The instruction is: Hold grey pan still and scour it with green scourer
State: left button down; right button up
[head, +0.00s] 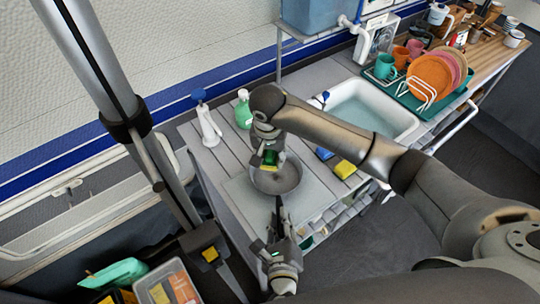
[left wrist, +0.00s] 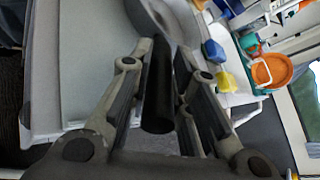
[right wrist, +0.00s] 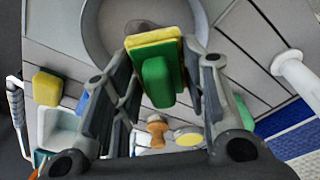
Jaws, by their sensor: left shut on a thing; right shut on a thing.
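The grey pan (head: 286,183) sits on the counter's grey mat, its handle toward me. My left gripper (head: 279,225) is shut on the pan's black handle, which lies between its fingers in the left wrist view (left wrist: 158,85). My right gripper (head: 267,152) is above the pan, shut on the green scourer (head: 270,158), a green block with a yellow layer. The scourer (right wrist: 157,75) shows over the pan's inside (right wrist: 105,30) in the right wrist view. I cannot tell whether it touches the pan. My right gripper hides part of the pan's far rim.
A white spray bottle (head: 208,127) and a green bottle (head: 243,112) stand behind the pan. A yellow sponge (head: 345,169) and a blue one (head: 324,153) lie right of it, before the sink (head: 375,112). A dish rack with plates (head: 430,78) stands beyond.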

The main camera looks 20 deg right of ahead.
jog(key=shift+r, duration=3)
pick_arm(q)
jog(key=c, duration=1.3)
grip_release()
jog(key=shift+o, duration=0.2)
jog(key=v, duration=1.2)
